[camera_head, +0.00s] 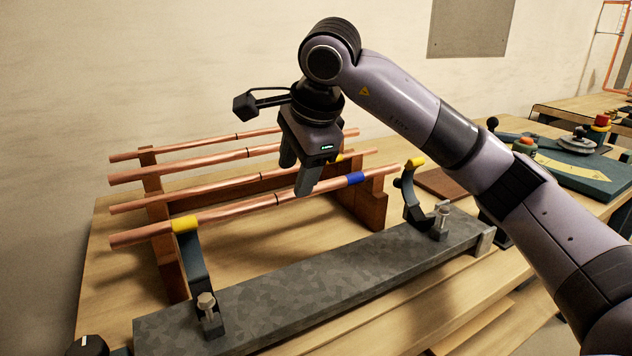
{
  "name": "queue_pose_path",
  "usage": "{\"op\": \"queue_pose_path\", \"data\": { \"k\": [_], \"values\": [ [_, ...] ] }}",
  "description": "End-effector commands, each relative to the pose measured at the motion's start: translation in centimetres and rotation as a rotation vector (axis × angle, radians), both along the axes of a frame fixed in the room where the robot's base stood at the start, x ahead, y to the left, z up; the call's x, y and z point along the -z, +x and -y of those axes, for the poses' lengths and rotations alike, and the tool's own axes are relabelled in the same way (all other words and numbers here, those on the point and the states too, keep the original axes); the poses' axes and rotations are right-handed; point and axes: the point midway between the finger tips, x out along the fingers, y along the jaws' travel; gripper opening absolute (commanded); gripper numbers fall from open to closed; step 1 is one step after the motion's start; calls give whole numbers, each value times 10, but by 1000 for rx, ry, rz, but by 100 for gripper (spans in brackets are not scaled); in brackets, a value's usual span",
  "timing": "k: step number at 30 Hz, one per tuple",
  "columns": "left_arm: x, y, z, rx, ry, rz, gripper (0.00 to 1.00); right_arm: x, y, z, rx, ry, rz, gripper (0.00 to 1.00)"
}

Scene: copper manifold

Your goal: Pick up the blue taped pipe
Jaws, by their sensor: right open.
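The blue taped pipe (240,208) is a long copper pipe at the front of a wooden rack, with a band of blue tape (355,178) toward its right end. My right gripper (298,173) points down over the middle of the pipes, left of the blue tape. It is open, with nothing seen between its fingers. The nearer fingertip overlaps the blue taped pipe in the picture; I cannot tell whether they touch. My left gripper is not in view.
More copper pipes (190,170) lie behind on the wooden rack (367,205), one with yellow tape. A dark bar (320,290) in front carries two curved, yellow-tipped brackets (410,195). A green board (575,170) with tools lies at right.

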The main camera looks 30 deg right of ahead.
Motion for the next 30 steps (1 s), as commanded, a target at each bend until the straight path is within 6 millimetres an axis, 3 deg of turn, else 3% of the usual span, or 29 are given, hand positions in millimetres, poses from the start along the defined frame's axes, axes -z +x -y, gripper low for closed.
{"op": "queue_pose_path", "data": {
  "k": [4, 18, 27, 29, 30],
  "values": [
    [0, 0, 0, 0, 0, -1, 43, 0, 3, 10, 21, -36, 10, 53],
    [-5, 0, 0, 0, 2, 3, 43, 50, 35, 21, 19, -31, 8, 53],
    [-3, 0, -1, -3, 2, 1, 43, 55, 38, 20, 19, -31, 11, 53],
    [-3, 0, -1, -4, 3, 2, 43, 55, 38, 20, 19, -31, 11, 36],
    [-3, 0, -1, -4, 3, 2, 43, 55, 38, 20, 19, -31, 11, 23]
  ]
}}
